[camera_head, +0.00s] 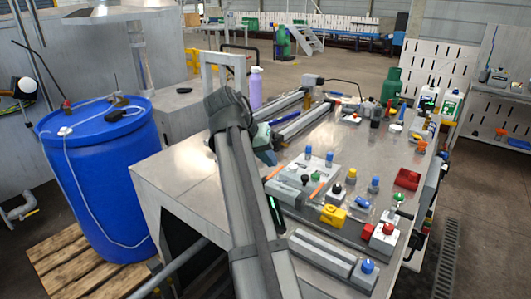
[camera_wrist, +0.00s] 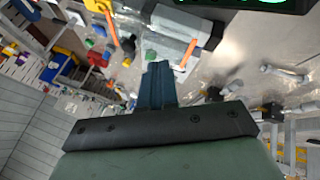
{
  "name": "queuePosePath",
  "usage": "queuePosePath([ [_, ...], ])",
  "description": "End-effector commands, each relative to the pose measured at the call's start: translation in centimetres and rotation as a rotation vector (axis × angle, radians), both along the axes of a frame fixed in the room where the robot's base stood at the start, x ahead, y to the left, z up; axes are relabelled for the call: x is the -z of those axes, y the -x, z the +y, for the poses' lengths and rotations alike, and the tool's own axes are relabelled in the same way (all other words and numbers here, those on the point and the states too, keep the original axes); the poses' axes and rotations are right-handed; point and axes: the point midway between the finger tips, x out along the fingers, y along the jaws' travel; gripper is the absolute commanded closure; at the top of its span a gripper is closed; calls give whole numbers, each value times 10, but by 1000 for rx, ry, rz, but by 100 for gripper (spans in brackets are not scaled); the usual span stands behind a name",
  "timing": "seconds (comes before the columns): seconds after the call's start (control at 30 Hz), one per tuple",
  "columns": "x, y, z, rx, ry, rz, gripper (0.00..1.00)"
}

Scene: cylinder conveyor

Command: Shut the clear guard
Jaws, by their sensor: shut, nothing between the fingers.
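My gripper (camera_head: 266,148) is over the steel table, left of the grey control box. In the wrist view my gripper's fingers (camera_wrist: 160,75) are together, with nothing between them, pointing toward the table. I cannot make out the clear guard with certainty in either view. A pale, see-through-looking piece (camera_head: 389,216) is between the green button (camera_head: 398,198) and the red button on its grey box (camera_head: 388,229). It is too small to tell whether it is the guard or how it stands.
The steel table (camera_head: 180,165) carries a grey control box (camera_head: 296,181), a yellow block (camera_head: 333,216), a red tray (camera_head: 407,179) and several small knobs. A grey long block (camera_head: 322,256) lies at the near edge. A blue barrel (camera_head: 100,180) stands left. The table's left end is bare.

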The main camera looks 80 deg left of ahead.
Motion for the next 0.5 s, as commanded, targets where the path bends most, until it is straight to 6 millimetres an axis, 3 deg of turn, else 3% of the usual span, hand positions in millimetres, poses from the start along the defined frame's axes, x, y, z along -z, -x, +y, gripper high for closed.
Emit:
queuePosePath([
  [0.3,47,-30,11,1,1,0,100],
  [0.5,49,-54,2,1,0,-1,100],
])
